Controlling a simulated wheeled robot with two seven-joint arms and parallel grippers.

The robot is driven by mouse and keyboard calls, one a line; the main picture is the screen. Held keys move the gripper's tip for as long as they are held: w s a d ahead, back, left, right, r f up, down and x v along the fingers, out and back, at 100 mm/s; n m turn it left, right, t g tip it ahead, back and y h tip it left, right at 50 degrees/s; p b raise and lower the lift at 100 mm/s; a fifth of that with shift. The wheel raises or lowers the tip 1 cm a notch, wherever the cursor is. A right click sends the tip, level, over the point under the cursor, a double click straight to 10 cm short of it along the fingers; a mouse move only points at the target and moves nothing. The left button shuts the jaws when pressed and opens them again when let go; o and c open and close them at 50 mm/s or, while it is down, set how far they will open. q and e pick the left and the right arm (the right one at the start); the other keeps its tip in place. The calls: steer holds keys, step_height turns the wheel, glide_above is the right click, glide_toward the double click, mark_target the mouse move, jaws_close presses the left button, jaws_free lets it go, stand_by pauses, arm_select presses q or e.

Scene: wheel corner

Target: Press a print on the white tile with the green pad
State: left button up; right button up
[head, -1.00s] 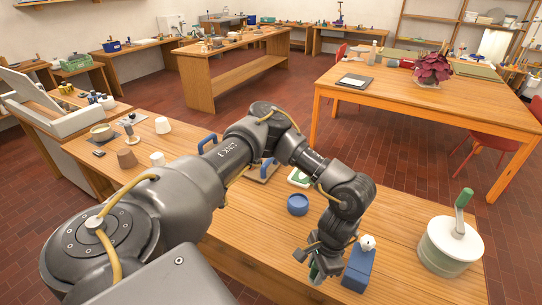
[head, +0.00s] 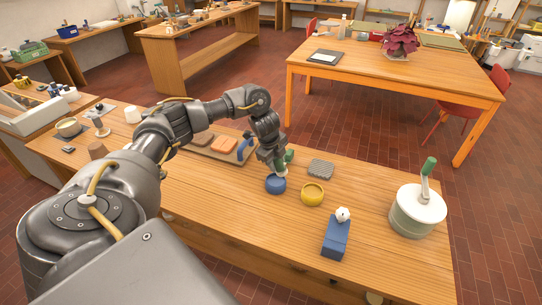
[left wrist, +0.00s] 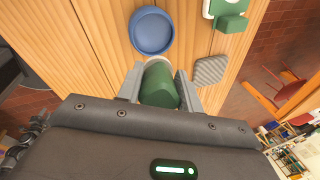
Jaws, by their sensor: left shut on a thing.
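My left gripper (head: 277,167) is shut on a green rounded pad with a pale end, also seen between the fingers in the left wrist view (left wrist: 158,88). It holds this pad upright, close by the blue round dish (head: 275,185); I cannot tell if they touch. The blue dish (left wrist: 152,31) is just beyond the pad in the wrist view. A white flat piece with green on it (left wrist: 210,9), perhaps the white tile, is cut off at that view's top edge. My right gripper is out of view.
A yellow round dish (head: 312,195) and a grey ridged slab (head: 321,168) are right of the gripper. A blue block with a white knob (head: 336,236) and a white-topped drum with a green-handled crank (head: 418,206) stand nearer. A tray with orange slabs (head: 224,145) lies behind.

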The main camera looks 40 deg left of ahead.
arm_select(q)
steer(key=shift+m, duration=0.4)
steer(key=a+f+b, duration=0.1)
steer(key=b, duration=0.1)
steer(key=a+f+b, duration=0.1)
steer(key=f+b, duration=0.3)
steer(key=shift+a+f, duration=0.25)
steer(key=shift+a, duration=0.15)
steer(key=shift+f+b, duration=0.45)
steer(key=shift+f, duration=0.15)
stand_by(1.0)
steer(key=shift+p, duration=0.3)
stand_by(1.5)
step_height(320, 180, up, 7)
steer(key=p, duration=0.7)
